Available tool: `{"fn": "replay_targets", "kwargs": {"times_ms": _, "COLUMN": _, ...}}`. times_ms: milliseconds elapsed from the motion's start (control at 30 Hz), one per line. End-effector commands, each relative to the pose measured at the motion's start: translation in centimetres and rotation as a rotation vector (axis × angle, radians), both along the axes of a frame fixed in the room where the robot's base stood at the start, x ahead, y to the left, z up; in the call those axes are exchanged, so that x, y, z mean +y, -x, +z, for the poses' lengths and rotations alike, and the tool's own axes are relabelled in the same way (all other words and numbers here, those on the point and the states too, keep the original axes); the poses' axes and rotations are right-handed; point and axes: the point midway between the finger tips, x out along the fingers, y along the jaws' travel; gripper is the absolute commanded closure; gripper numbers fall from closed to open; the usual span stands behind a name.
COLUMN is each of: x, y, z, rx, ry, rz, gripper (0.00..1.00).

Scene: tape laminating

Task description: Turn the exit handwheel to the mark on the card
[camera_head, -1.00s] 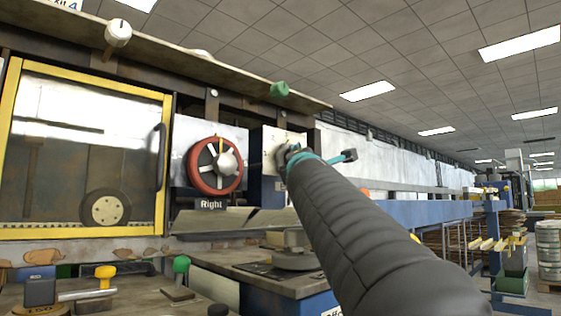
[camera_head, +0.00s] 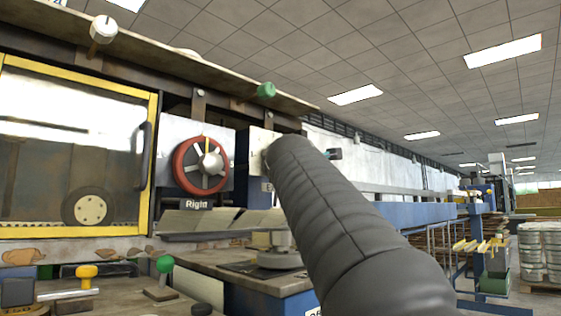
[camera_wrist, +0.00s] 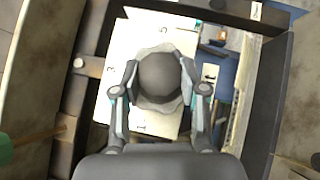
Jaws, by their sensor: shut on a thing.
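In the wrist view a dark round knob on a grey scalloped disc, apparently the exit handwheel (camera_wrist: 160,78), sits over a pale plate (camera_wrist: 124,40) with small printed figures. My gripper (camera_wrist: 159,66) is shut on it, one finger on each side. A small white tag (camera_wrist: 210,72) with a dark mark lies right of the right finger; I cannot tell whether it is the card. In the head view my arm hides the handwheel and most of my gripper. Part of the plate (camera_head: 256,146) shows left of my arm.
A red handwheel (camera_head: 201,165) labelled "Right" is mounted left of my arm. A yellow-framed window (camera_head: 153,110) stands farther left. A shelf (camera_head: 180,65) with a green knob (camera_head: 265,90) overhangs the wheels. Dark frame bars flank my gripper in the wrist view.

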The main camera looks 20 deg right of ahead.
Motion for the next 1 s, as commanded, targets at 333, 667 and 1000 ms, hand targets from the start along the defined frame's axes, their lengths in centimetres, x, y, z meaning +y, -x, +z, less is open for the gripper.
{"fn": "replay_targets", "kwargs": {"times_ms": 333, "x": 0.03, "y": -0.08, "z": 0.29, "rx": 0.070, "ry": -0.197, "rz": 0.000, "gripper": 0.92}}
{"fn": "replay_targets", "kwargs": {"times_ms": 667, "x": 0.01, "y": -0.06, "z": 0.33, "rx": 0.127, "ry": -0.352, "rz": 0.000, "gripper": 0.92}}
{"fn": "replay_targets", "kwargs": {"times_ms": 1000, "x": -0.04, "y": -0.06, "z": 0.30, "rx": 0.156, "ry": -0.429, "rz": -0.001, "gripper": 0.92}}
